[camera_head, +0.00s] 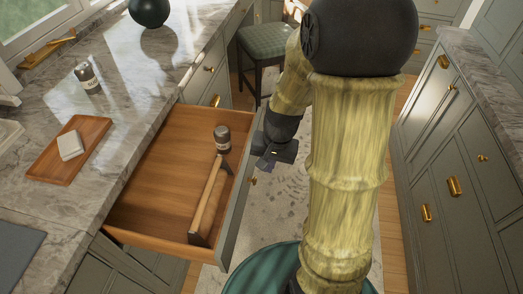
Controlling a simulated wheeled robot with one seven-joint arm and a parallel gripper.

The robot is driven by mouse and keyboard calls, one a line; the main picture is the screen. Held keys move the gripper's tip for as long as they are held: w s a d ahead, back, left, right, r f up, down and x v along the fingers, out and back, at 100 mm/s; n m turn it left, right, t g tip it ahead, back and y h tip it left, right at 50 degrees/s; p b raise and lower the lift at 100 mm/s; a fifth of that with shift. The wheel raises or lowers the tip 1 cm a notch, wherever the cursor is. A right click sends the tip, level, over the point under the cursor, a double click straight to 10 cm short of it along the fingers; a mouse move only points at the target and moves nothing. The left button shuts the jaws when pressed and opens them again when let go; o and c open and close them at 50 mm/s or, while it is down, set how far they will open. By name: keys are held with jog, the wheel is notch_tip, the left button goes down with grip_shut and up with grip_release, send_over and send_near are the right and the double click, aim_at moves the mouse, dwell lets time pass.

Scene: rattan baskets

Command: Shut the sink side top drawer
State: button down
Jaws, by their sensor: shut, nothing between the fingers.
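The top drawer (160,158) stands pulled out from under the marble counter on the left. Its inside is brown wood and its front panel (239,205) is grey-green. A small dark jar (222,138) and a long wooden item with dark ends (208,203) lie in it. My gripper (268,160) is shut and empty, just outside the drawer front on its right side, near the far end. I cannot tell whether it touches the panel. My arm hides part of the floor and the cabinets behind it.
The marble counter (122,112) holds a wooden board (73,150) with a white block, a jar (87,78) and a dark round vase (149,10). A green stool (270,42) stands beyond the drawer. Grey cabinets (455,150) line the right side.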

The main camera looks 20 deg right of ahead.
jog(key=w+d+f+m+t+y+p, duration=0.1)
jog(key=w+d+f+m+y+p, duration=0.1)
jog(key=d+m, duration=0.5)
jog(key=w+d+f+m+t+y+p, duration=0.2)
jog(key=w+d+f+m, duration=0.4)
jog(key=w+m, duration=0.3)
jog(key=d+m+y+p, duration=0.1)
jog(key=m+y, duration=0.1)
jog(key=shift+w+f+t+y, duration=0.25)
jog(key=shift+t+y, duration=0.05)
jog(key=r+p+x, duration=0.1)
jog(key=x, duration=0.5)
jog(key=w+a+r+p+x, duration=0.1)
jog(key=p+x, duration=0.1)
jog(key=x, duration=0.4)
jog(key=shift+a+f, duration=0.35)
jog(key=shift+a, duration=0.25)
jog(key=shift+w, duration=0.2)
